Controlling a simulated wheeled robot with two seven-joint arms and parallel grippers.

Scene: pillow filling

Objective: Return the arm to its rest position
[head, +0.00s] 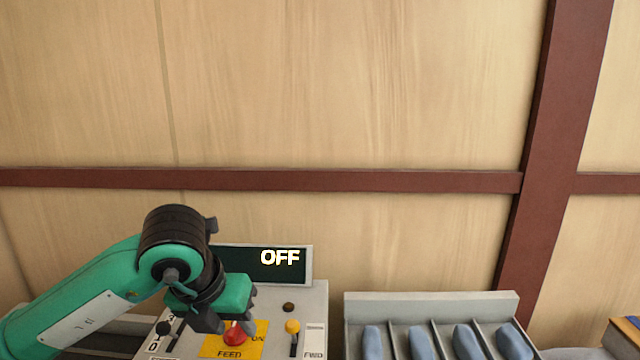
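My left arm, green and black, comes in from the lower left. Its gripper (230,312) points down over the control panel (316,300), just above the red button (235,334). The two dark fingers appear apart, with nothing seen between them. I cannot tell whether a finger touches the button. The display (262,264) at the back of the panel reads OFF. My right gripper is not in view.
A yellow-knobbed lever (292,327) stands right of the button by a FWD label. A black-knobbed lever (163,328) stands left, by a number scale. A grey rack (432,297) holding several blue-grey bundles (468,343) is at right. A wooden wall (350,90) stands behind.

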